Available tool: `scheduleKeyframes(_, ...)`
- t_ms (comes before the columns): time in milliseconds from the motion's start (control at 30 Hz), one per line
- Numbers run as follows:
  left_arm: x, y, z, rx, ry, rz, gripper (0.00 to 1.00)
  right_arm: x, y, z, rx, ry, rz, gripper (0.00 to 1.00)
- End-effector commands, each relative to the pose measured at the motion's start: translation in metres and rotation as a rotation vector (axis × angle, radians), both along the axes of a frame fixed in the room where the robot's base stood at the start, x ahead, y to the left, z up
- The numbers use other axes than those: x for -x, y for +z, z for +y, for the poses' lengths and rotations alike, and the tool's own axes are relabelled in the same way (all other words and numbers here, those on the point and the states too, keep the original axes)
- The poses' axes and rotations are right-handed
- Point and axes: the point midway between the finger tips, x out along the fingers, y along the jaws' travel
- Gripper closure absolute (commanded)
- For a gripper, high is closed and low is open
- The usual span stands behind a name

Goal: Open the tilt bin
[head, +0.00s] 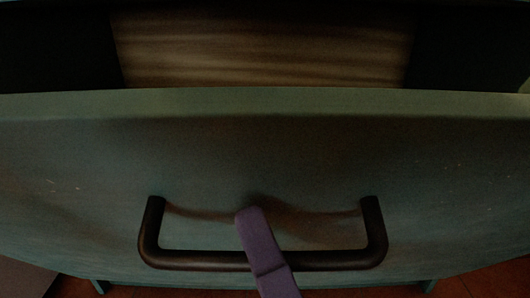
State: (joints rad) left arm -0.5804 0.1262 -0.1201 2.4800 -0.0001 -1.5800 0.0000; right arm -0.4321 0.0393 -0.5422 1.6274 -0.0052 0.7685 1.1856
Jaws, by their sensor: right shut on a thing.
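The green front panel of the tilt bin (330,150) fills most of the head view. Its top edge stands apart from the frame behind, and the brown, wood-grained inside (262,45) shows through the gap, so the bin is tilted at least partly open. A dark U-shaped handle (205,261) sits low on the panel. My right gripper (262,245), with a purple finger, is shut on the middle of the handle's bar. Its other finger is hidden. My left gripper is not in view.
Dark areas flank the opening at the upper left and upper right. A reddish-brown floor (490,283) shows at the lower corners, and a greyish surface (22,279) at the lower left.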

Motion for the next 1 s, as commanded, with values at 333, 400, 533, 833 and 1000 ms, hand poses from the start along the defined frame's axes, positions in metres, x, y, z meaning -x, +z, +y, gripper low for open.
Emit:
scheduleKeyframes(333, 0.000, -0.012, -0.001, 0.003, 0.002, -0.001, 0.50, 0.036, -0.026, 0.000, 0.000, 0.001, 0.004, 1.00)
scheduleKeyframes(400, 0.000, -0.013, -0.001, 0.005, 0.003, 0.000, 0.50, 0.039, -0.028, 0.000, -0.001, 0.001, 0.003, 1.00)
scheduleKeyframes(533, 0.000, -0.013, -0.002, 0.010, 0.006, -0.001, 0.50, 0.043, -0.030, 0.000, -0.001, 0.001, 0.003, 1.00)
scheduleKeyframes(833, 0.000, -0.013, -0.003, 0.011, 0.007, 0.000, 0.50, 0.044, -0.030, 0.000, -0.001, 0.000, 0.000, 1.00)
scheduleKeyframes(1000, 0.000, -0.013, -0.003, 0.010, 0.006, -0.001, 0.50, 0.044, -0.030, 0.000, -0.001, 0.000, 0.000, 0.82)
